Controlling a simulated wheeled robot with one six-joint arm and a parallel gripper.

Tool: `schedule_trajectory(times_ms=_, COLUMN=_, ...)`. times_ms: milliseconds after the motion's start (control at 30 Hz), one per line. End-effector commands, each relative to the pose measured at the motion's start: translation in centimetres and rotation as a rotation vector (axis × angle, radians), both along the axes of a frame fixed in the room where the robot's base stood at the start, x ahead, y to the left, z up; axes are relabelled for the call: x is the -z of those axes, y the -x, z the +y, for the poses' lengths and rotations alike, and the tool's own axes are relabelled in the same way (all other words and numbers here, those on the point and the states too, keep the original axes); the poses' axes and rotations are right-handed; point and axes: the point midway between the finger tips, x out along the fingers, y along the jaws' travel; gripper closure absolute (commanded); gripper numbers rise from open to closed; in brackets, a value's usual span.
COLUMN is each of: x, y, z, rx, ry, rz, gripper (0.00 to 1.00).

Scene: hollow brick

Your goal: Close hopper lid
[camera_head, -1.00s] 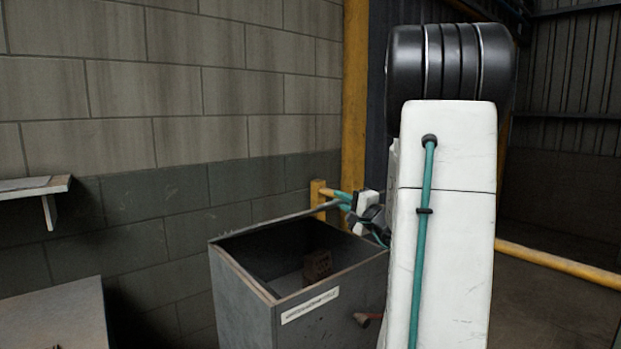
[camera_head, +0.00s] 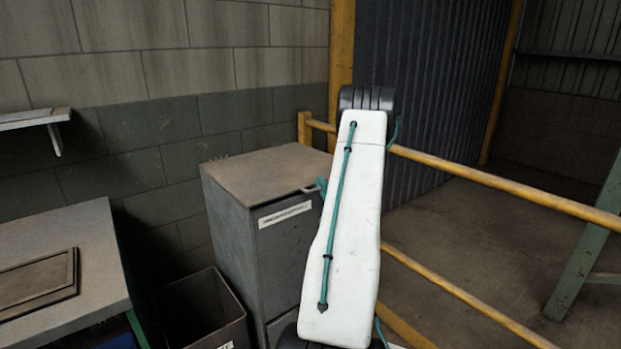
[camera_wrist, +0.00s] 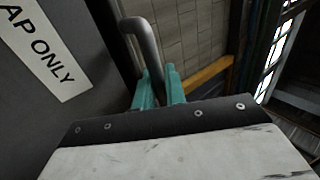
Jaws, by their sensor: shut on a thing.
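The grey metal hopper (camera_head: 232,225) stands against the wall, with a white label (camera_head: 284,215) on its front. Its lid (camera_head: 262,170) lies across the top and hides the inside; I cannot tell if it sits fully flush. My gripper (camera_head: 321,186) is at the lid's front right edge, partly behind my white arm. In the wrist view, my teal fingers (camera_wrist: 160,88) are shut on the grey bent bar of the lid handle (camera_wrist: 144,38). The label (camera_wrist: 45,50) also shows there, at the left, reading "AP ONLY" in part.
An open dark bin (camera_head: 205,310) stands at the hopper's front left. A table (camera_head: 85,235) with a dark framed panel (camera_head: 38,282) is at the left, below a wall shelf (camera_head: 35,118). Yellow railings (camera_head: 500,180) run to the right, and a green stand (camera_head: 590,235) is beyond them.

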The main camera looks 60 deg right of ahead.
Motion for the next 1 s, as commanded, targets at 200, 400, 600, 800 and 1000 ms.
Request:
schedule_trajectory(times_ms=200, x=0.80, y=0.87, z=-0.64, rx=0.017, ry=0.008, rz=-0.016, gripper=1.00)
schedule_trajectory(times_ms=400, x=0.83, y=0.91, z=-0.67, rx=0.018, ry=0.009, rz=-0.018, gripper=1.00)
schedule_trajectory(times_ms=600, x=0.81, y=0.86, z=-0.62, rx=0.017, ry=0.009, rz=-0.018, gripper=0.79)
schedule_trajectory(times_ms=800, x=0.83, y=0.52, z=-0.39, rx=0.009, ry=0.008, rz=-0.017, gripper=0.66)
schedule_trajectory(times_ms=1000, x=0.86, y=0.40, z=-0.32, rx=0.007, ry=0.008, rz=-0.015, gripper=0.66)
